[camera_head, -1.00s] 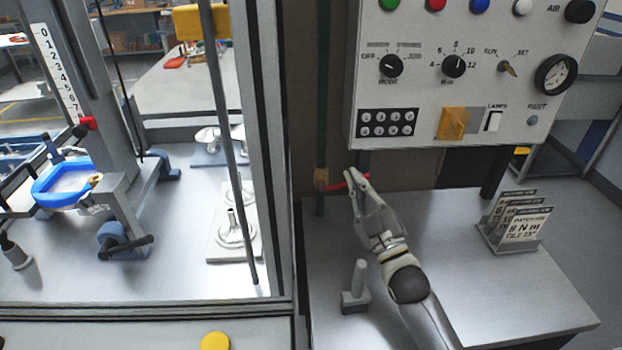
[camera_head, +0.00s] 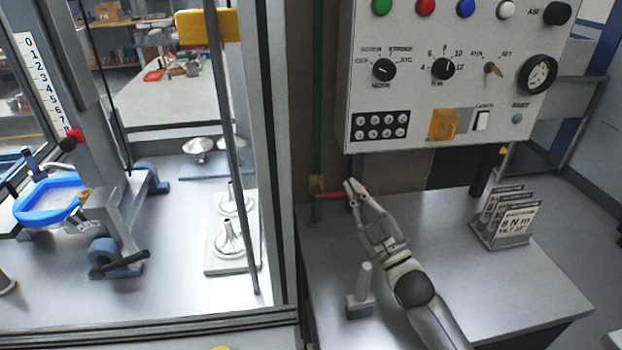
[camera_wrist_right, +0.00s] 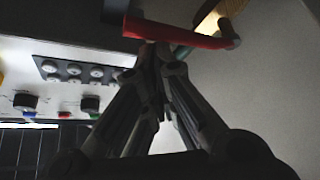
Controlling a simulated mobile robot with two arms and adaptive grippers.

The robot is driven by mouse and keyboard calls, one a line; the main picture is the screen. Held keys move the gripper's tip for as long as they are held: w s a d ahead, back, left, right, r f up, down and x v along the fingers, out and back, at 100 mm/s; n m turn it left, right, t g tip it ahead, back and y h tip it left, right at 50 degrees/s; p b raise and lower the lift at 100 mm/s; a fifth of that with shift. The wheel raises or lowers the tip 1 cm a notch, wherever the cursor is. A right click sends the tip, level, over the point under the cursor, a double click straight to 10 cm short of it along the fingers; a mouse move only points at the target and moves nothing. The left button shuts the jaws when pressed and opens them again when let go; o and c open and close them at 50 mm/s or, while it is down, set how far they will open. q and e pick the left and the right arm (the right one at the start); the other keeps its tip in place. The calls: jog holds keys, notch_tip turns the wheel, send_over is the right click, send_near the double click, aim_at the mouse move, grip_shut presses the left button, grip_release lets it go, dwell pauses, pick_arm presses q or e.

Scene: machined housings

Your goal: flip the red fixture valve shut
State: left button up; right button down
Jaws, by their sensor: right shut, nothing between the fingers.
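The red valve handle (camera_head: 331,194) sits on a brass valve body (camera_head: 316,183) on the green vertical pipe, left of the control panel. The handle points sideways to the right, across the pipe. My right gripper (camera_head: 350,185) is shut and empty, its fingertips at the handle's free end. In the right wrist view the red handle (camera_wrist_right: 180,33) runs across just beyond the closed fingertips (camera_wrist_right: 155,50), with brass (camera_wrist_right: 215,15) at its right end. Whether the tips touch the handle I cannot tell. My left gripper is not in view.
The control panel (camera_head: 440,130) hangs above the steel table (camera_head: 450,230). A grey post on a block (camera_head: 362,290) stands close left of my right arm. A card holder (camera_head: 500,235) stands at the right. A framed enclosure (camera_head: 275,150) bounds the left side.

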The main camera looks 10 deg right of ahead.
jog(key=s+d+f, duration=0.1)
jog(key=s+d, duration=0.1)
jog(key=s, duration=0.6)
jog(key=s+d+f, duration=0.1)
jog(key=s+d, duration=0.2)
jog(key=s, duration=0.4)
jog(key=shift+s+d, duration=0.2)
jog(key=shift+s, duration=0.15)
